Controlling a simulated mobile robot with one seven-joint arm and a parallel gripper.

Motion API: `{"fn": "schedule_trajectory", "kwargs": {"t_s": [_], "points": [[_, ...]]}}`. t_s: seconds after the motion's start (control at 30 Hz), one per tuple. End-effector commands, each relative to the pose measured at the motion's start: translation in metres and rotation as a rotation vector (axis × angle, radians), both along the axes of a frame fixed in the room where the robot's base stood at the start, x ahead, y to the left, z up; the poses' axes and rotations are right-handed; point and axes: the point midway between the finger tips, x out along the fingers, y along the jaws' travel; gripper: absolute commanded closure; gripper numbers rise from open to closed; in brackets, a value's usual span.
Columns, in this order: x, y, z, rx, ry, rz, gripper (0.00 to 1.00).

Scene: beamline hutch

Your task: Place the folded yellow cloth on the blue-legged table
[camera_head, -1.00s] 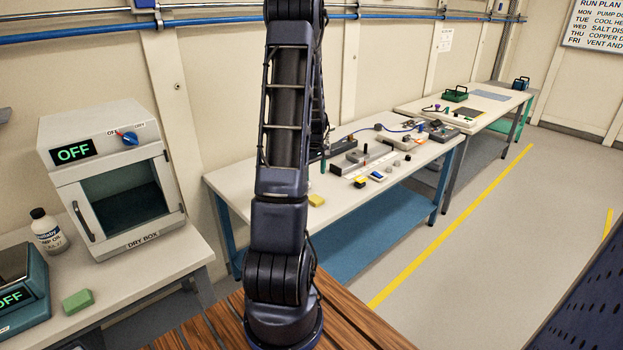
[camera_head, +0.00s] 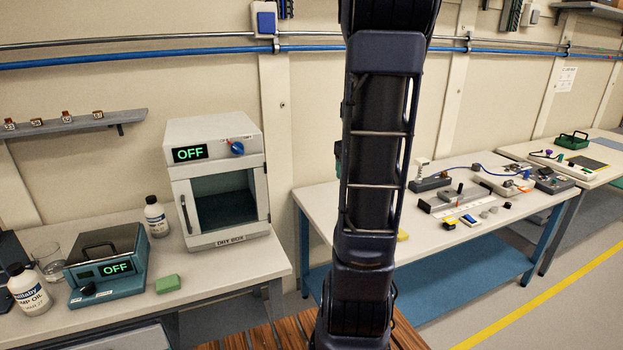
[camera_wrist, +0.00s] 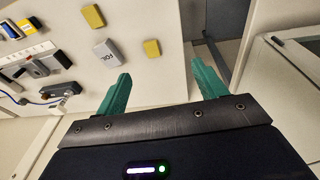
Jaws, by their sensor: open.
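The blue-legged table (camera_head: 322,205) stands along the wall, right of the middle in the head view, with several items on its pale top. A small flat yellow piece (camera_head: 402,235) lies near its front edge, partly hidden behind my arm.
A grey block (camera_wrist: 108,53) lies beside the yellow piece. Open floor (camera_head: 560,300) lies front right.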

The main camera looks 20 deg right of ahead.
Motion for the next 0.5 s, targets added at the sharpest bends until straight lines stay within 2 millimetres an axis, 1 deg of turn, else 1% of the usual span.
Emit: {"fn": "schedule_trajectory", "kwargs": {"t_s": [0.03, 0.2, 0.37, 0.5], "points": [[-0.005, 0.018, 0.011, -0.003, -0.016, 0.007, 0.29], [-0.027, 0.068, 0.037, -0.003, -0.061, 0.01, 0.29], [-0.053, 0.112, 0.057, 0.004, -0.105, 0.012, 0.29], [-0.08, 0.145, 0.07, 0.016, -0.144, 0.014, 0.29]]}}
